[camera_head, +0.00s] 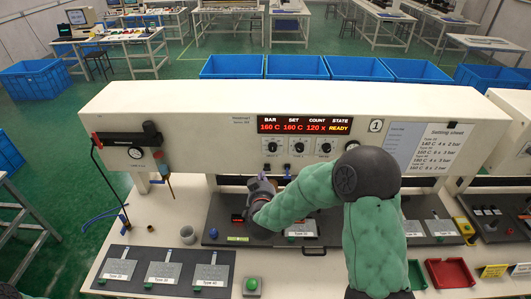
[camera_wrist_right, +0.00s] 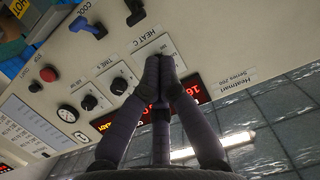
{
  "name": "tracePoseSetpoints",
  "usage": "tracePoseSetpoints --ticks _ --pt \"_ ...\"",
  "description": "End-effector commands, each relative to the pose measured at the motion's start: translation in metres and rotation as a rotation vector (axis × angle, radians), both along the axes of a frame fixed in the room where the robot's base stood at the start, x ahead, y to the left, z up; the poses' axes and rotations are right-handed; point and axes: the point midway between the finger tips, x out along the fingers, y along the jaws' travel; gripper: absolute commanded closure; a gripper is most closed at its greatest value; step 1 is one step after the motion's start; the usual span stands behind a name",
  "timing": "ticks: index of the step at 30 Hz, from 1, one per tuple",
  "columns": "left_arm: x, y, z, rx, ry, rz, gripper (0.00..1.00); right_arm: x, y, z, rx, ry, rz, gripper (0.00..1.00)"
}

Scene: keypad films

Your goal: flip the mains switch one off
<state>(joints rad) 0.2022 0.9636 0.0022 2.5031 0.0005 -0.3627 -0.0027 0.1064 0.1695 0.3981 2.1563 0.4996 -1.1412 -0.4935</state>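The machine marked 1 (camera_head: 376,125) has a lit display (camera_head: 304,125) reading READY above three black knobs (camera_head: 298,147). I cannot read a mains label, so I cannot tell which control is mains switch one. My right gripper (camera_head: 262,188) is below the left knob in the head view. In the wrist view, the right gripper (camera_wrist_right: 165,60) has its fingertips together in front of the HEAT plate (camera_wrist_right: 155,49), with nothing visible held. The wrist view also shows a red button (camera_wrist_right: 48,75) and a small black switch (camera_wrist_right: 35,87).
A hanging tool (camera_head: 168,183) is left of the knobs. Grey plates (camera_head: 165,271), a green button (camera_head: 251,285) and a red tray (camera_head: 450,273) are on the bench. Blue crates (camera_head: 232,66) stand behind.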

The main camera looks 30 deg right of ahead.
Motion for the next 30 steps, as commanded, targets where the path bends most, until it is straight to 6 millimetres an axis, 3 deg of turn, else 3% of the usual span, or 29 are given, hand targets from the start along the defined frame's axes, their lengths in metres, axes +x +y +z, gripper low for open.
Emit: tracePoseSetpoints --ticks 1,4,17,30 --pt "0.0 0.0 0.004 0.0 0.001 0.0 0.6 -0.001 -0.004 0.014 -0.014 -0.019 -0.015 1.0" --pt "0.0 0.0 0.005 0.0 0.001 0.001 0.6 -0.001 -0.009 0.025 -0.03 -0.039 -0.035 1.0" --pt "-0.001 0.0 0.005 0.0 0.001 0.001 0.6 0.002 -0.012 0.025 -0.032 -0.04 -0.037 1.0" --pt "0.0 0.0 0.015 0.0 0.001 0.0 0.6 0.056 -0.045 0.013 -0.031 -0.04 -0.038 1.0"
